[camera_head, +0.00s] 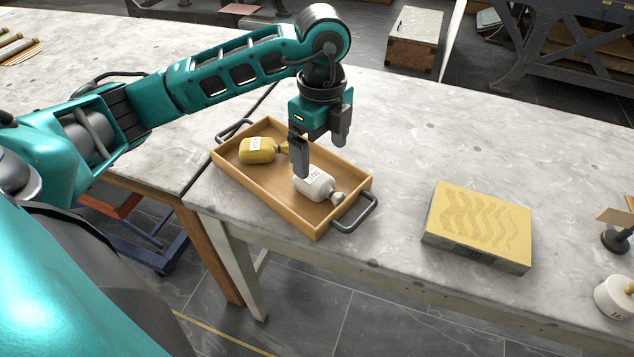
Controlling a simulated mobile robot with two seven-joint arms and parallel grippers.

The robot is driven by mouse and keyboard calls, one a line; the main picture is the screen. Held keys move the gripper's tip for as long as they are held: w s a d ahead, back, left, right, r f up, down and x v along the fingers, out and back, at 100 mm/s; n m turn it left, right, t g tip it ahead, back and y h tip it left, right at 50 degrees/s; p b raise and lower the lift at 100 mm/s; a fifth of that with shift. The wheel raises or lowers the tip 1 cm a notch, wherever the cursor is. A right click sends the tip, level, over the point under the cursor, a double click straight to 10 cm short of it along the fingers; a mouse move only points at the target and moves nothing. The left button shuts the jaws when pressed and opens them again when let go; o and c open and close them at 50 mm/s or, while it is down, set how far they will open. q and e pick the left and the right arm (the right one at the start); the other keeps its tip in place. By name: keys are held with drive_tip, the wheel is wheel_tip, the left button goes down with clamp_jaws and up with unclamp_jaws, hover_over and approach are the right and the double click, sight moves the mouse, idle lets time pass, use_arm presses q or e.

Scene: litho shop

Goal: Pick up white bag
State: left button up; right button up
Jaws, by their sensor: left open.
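A white bag (318,188) with a label and a tied neck lies in a wooden tray (262,195) on the grey table. My left gripper (320,150) is open and points down over the tray. One of its fingers overlaps the upper left part of the white bag in the picture and hides a little of it. I cannot tell whether they touch. My right gripper is not in view.
The tray has dark handles (355,212) at both ends. A stone block with a yellow patterned top (478,222) lies to the right on the table. A white labelled pot (615,297) stands at the right edge. The table between tray and block is clear.

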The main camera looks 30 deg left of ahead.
sight(318, 178)
use_arm(q)
wheel_tip(318, 178, down, 3)
drive_tip(key=f, duration=0.5)
drive_tip(key=shift+s+a+f+b, duration=0.1)
drive_tip(key=shift+a+b, duration=0.1)
drive_tip(key=shift+b, duration=0.2)
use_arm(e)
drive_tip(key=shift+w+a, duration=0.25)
use_arm(q)
drive_tip(key=c, duration=1.1)
drive_tip(key=shift+r, duration=0.2)
